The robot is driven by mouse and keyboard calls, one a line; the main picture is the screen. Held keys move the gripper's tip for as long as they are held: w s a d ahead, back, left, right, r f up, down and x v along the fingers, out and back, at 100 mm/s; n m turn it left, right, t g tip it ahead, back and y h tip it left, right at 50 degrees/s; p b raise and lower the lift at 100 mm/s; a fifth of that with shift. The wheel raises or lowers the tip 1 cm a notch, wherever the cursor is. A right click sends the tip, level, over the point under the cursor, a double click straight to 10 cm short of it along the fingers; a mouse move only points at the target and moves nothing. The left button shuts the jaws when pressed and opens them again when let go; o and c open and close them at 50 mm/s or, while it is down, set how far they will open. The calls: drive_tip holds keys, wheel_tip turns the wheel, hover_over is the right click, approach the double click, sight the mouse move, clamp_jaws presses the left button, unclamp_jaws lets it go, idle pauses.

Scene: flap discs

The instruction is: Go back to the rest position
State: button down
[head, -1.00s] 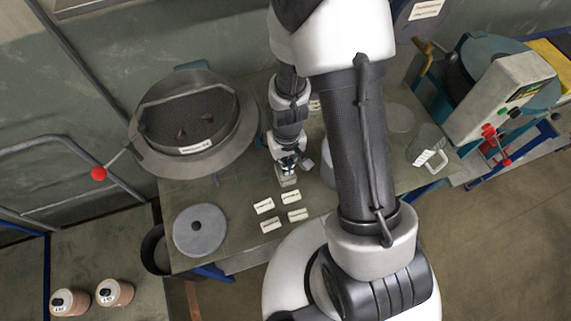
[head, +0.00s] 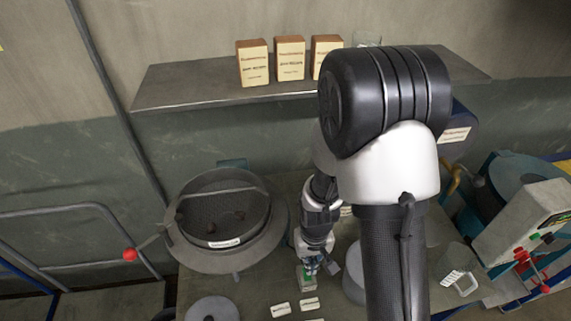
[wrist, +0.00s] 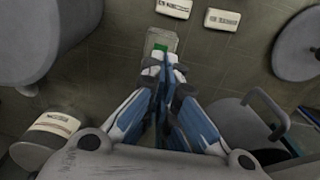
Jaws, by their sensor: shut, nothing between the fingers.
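My gripper (head: 312,268) is shut and empty above the table (head: 252,298), left of my arm's thick links in the head view. In the wrist view my gripper (wrist: 161,78) has its blue and white fingers together. A small grey tray with a green piece in it (wrist: 160,42) lies just beyond the fingertips. The same small tray (head: 306,284) shows below my gripper in the head view, partly hidden by it. I cannot tell how far the tips are above it.
A round sieve-like pan (head: 225,215) with a red-knobbed handle stands left of my gripper. A grey disc (head: 212,309) and white labels (head: 280,309) lie in front. A clear jug (head: 458,275) and a machine (head: 528,225) are at right. A shelf (head: 190,84) holds several boxes (head: 290,58).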

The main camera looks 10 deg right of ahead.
wheel_tip(320, 180, up, 16)
drive_tip(key=s+t+b, duration=0.2)
drive_tip(key=b, duration=0.2)
drive_tip(key=s+r+t+b, duration=0.2)
drive_tip(key=s+r, duration=0.5)
drive_tip(key=s, duration=0.4)
drive_tip(key=shift+t+b, duration=0.3)
drive_tip(key=shift+b, duration=0.35)
